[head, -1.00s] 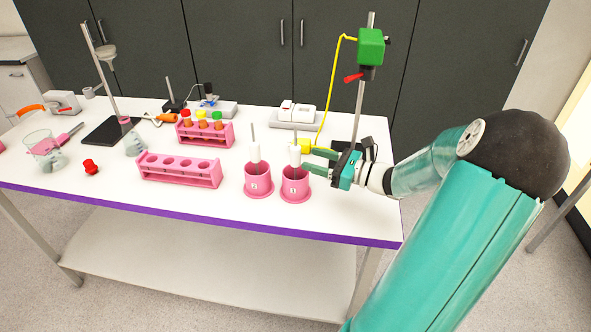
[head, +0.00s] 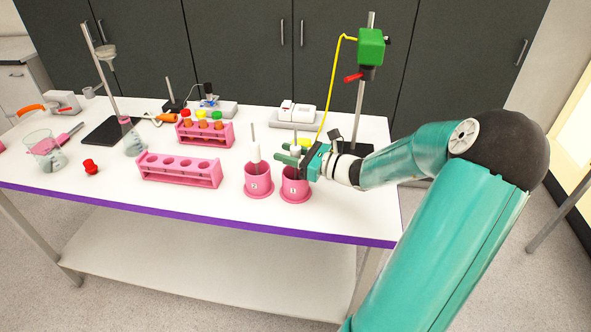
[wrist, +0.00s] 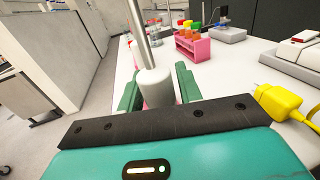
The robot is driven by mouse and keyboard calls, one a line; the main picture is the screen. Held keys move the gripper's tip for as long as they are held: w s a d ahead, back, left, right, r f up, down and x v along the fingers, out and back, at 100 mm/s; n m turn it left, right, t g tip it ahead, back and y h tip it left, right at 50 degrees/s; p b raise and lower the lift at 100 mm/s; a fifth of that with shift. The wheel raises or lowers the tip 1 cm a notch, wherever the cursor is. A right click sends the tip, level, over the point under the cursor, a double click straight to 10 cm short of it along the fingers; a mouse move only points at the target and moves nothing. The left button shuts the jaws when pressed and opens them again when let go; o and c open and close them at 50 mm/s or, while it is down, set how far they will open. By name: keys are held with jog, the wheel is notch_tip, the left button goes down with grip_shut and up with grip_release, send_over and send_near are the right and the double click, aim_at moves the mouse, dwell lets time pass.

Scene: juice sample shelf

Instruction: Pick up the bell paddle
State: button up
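Two white-handled paddles with thin metal rods stand upright in pink cups marked 2 and 1; which one is called the bell paddle I cannot tell. The paddle in cup 2 (head: 254,153) stands just left of my fingertips, apart from them. My gripper (head: 288,154) is low over the cup marked 1 (head: 295,191), its green fingers pointing left and partly hiding that cup's paddle. In the wrist view, a white handle (wrist: 155,86) with its metal rod stands between the two open fingers (wrist: 158,92). The paddles' lower ends are hidden in the cups.
A yellow piece (wrist: 279,101) on a yellow cable lies close to my gripper, beside the stand with the green box (head: 371,47). A pink rack (head: 180,170) stands left of cup 2 (head: 258,185). A white device (head: 296,115) is behind. The table's front strip is clear.

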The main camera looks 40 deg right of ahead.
grip_shut()
jog(key=shift+r, duration=0.15)
